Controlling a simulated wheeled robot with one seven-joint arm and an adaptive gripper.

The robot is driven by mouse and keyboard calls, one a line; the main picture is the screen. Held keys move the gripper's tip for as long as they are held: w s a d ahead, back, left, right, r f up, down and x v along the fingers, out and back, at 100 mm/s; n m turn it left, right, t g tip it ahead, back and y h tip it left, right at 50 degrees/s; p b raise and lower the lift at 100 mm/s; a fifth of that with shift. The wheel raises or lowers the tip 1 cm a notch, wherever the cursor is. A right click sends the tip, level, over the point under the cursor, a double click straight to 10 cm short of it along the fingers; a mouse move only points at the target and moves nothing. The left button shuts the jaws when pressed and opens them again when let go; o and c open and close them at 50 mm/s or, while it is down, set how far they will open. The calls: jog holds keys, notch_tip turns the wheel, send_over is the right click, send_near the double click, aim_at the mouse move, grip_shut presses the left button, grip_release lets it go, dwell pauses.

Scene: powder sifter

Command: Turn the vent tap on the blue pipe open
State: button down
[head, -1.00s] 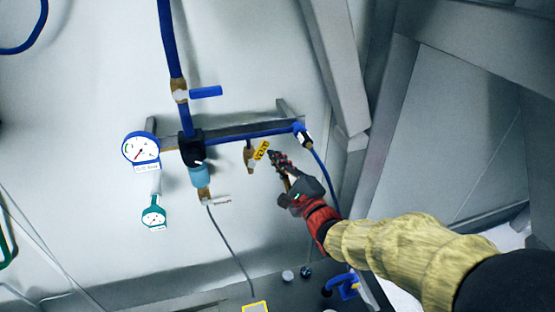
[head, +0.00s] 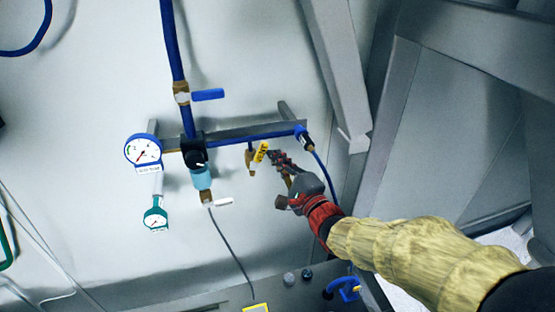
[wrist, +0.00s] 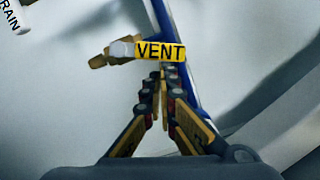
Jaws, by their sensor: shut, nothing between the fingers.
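The vent tap has a yellow handle (head: 261,152) marked VENT and a brass body (head: 250,161). It hangs below the horizontal blue pipe (head: 255,136). In the wrist view the yellow VENT handle (wrist: 161,51) lies crosswise just beyond my fingertips, with the brass body (wrist: 98,61) to its left. My gripper (head: 272,156) is shut and empty, its tips close to the right of the handle. In the wrist view my gripper (wrist: 162,72) has its tips together at the handle's lower edge. I cannot tell whether they touch it.
A blue-handled valve (head: 207,95) sits on the upright pipe above. A regulator (head: 195,155), a white-handled drain tap (head: 217,202) and two gauges (head: 143,149) (head: 156,218) are to the left. A grey frame post (head: 335,70) stands to the right.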

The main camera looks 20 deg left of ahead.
jog(key=shift+s+a+r+n, duration=0.2)
jog(key=shift+a+r+n, duration=0.2)
jog(key=shift+n, duration=0.2)
jog(key=shift+s+a+r+n, duration=0.2)
jog(key=shift+a+r+n, duration=0.05)
jog(key=shift+r+n, duration=0.3)
